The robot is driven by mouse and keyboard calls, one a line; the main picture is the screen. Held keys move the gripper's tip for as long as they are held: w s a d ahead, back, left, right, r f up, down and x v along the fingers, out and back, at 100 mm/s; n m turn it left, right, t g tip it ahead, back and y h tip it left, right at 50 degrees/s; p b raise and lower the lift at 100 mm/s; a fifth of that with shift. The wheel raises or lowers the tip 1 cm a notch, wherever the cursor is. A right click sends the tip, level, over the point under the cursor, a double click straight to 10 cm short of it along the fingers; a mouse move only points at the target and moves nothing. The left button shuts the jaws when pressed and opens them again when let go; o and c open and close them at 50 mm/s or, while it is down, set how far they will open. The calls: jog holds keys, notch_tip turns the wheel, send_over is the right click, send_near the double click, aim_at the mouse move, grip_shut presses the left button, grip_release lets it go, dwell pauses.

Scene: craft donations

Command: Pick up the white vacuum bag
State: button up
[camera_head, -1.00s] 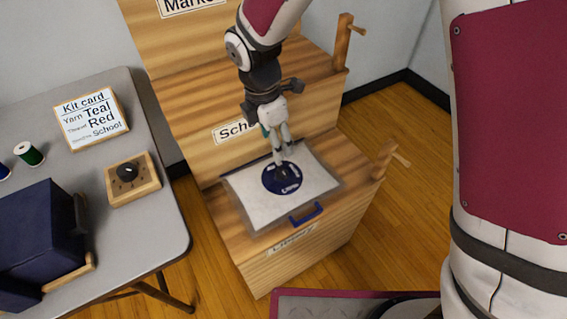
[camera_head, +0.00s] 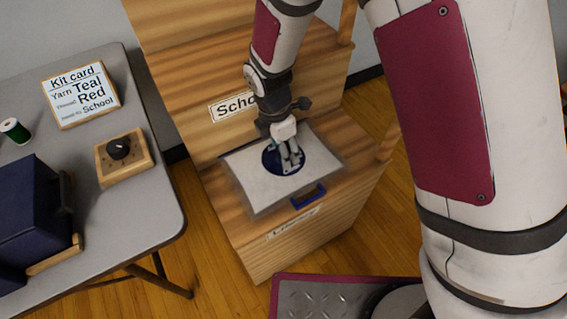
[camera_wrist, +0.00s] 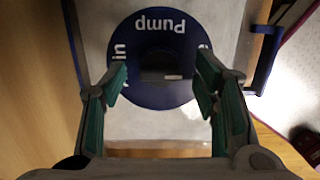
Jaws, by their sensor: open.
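The white vacuum bag (camera_head: 255,187) lies flat on the lowest step of the wooden stepped shelf. It has a round dark blue valve disc and a blue clip at its front edge. My gripper (camera_head: 291,160) points down right over the disc, its fingers hiding part of it. In the wrist view, my open gripper (camera_wrist: 160,85) has its two teal-padded fingers apart on either side of the disc (camera_wrist: 163,100), which reads "Pump". Nothing is between the pads except the disc's dark centre beneath. I cannot tell whether the fingertips touch the bag.
The wooden shelf (camera_head: 240,245) has a "School" label on the step above and wooden pegs at its right side. A grey table (camera_head: 150,215) at the left holds a kit card (camera_head: 82,95), a wooden dial box (camera_head: 123,158), a green spool (camera_head: 15,130) and a dark blue box (camera_head: 25,215).

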jog(key=shift+f, duration=0.15)
jog(key=shift+c, duration=0.2)
grip_shut()
